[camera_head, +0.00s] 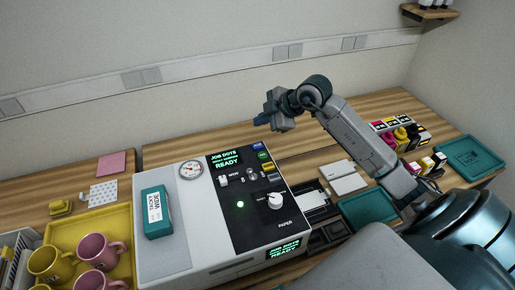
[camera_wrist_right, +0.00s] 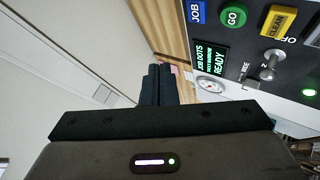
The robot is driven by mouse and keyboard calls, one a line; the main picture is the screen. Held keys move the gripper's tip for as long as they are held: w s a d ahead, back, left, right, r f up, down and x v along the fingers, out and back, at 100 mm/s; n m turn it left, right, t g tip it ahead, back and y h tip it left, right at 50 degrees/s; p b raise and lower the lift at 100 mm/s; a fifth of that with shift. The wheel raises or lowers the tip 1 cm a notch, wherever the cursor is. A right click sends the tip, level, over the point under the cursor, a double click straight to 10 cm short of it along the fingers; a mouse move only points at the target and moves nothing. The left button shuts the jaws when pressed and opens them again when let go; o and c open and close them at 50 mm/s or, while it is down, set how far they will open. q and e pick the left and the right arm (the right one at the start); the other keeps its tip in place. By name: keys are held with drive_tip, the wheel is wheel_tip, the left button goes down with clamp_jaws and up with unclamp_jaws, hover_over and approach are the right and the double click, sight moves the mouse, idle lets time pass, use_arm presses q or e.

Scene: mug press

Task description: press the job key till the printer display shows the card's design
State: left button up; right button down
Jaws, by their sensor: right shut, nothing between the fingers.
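The white printer (camera_head: 165,258) has a black panel with a display (camera_head: 228,160) reading "JOB DOTS" and "READY"; the display also shows in the right wrist view (camera_wrist_right: 212,60). The blue job key (camera_head: 257,146) is at the panel's far right corner and is marked JOB in the wrist view (camera_wrist_right: 196,12). A white card with a small dotted pattern (camera_head: 103,193) lies on the table at left. My right gripper (camera_head: 262,119) is shut and empty, above and beyond the job key, not touching it. My left gripper is not in view.
A green GO key (camera_head: 264,156) and yellow CLEAN key (camera_head: 269,167) sit beside the job key. A teal box (camera_head: 156,212) lies on the printer. Mugs (camera_head: 92,247) stand in a yellow tray (camera_head: 65,229). The wall is behind the gripper.

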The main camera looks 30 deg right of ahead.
drive_tip(key=b, duration=0.3)
hover_over(261, 146)
wheel_tip(261, 146, down, 5)
drive_tip(key=shift+f, duration=0.2)
drive_tip(key=shift+f+b, duration=0.35)
drive_tip(key=shift+f, duration=0.15)
drive_tip(key=shift+f, duration=0.15)
idle(1.1)
drive_tip(key=shift+f, duration=0.25)
drive_tip(key=shift+f+b, duration=0.3)
drive_tip(key=shift+f, duration=0.2)
idle(0.6)
idle(0.4)
drive_tip(key=shift+r+p, duration=0.9)
drive_tip(key=shift+r, duration=0.05)
